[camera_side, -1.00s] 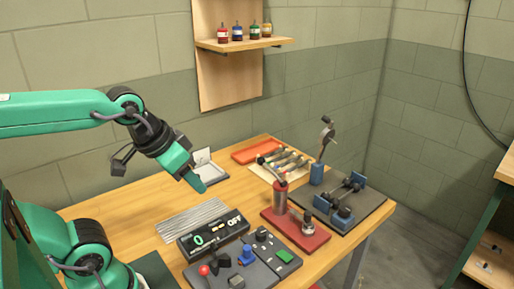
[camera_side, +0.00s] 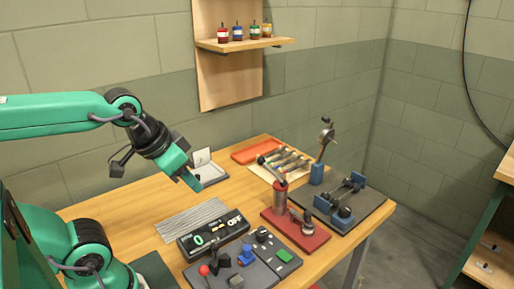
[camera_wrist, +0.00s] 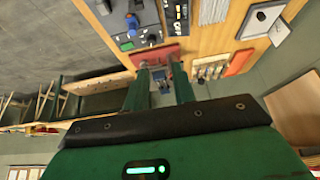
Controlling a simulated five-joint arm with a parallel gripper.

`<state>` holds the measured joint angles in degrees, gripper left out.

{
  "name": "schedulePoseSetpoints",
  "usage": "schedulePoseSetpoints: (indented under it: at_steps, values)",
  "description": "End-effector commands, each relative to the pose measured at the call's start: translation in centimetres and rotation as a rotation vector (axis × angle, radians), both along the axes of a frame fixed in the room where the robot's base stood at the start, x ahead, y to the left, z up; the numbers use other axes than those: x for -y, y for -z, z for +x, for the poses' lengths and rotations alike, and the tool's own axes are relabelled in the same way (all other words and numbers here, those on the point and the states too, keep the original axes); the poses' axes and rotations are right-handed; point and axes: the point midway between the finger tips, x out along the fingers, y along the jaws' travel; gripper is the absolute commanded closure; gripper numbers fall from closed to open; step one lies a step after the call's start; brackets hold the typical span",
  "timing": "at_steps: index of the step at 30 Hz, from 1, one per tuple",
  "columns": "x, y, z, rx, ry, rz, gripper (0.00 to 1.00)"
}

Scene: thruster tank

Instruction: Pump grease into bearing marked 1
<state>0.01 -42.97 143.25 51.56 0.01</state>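My gripper (camera_side: 188,180) hangs in the air above the left-back part of the table, well apart from the pump. In the wrist view its two green fingers (camera_wrist: 160,78) are spread with nothing between them. Blue bearing blocks (camera_side: 342,217) sit on a dark plate (camera_side: 372,206) right of the pump. I cannot read a number on any bearing.
In front of the pump are a display box (camera_side: 213,237) reading 0 and OFF and a control panel (camera_side: 262,276) with a red knob. Grey rods (camera_side: 192,218), a white-lidded box (camera_side: 211,173), tools (camera_side: 284,160) and a red tray (camera_side: 256,149) lie behind.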

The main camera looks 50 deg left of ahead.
Motion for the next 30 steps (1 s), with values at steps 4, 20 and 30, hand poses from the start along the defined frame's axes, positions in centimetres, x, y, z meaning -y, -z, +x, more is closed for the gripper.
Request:
schedulePoseSetpoints:
  at_steps: [4,20,30]
  values:
    - [0.00,0.00,0.00,0.000,0.000,0.000,1.00]
    - [0.00,0.00,0.00,0.000,0.000,0.000,1.00]
    - [0.00,0.00,0.00,0.000,0.000,0.000,1.00]
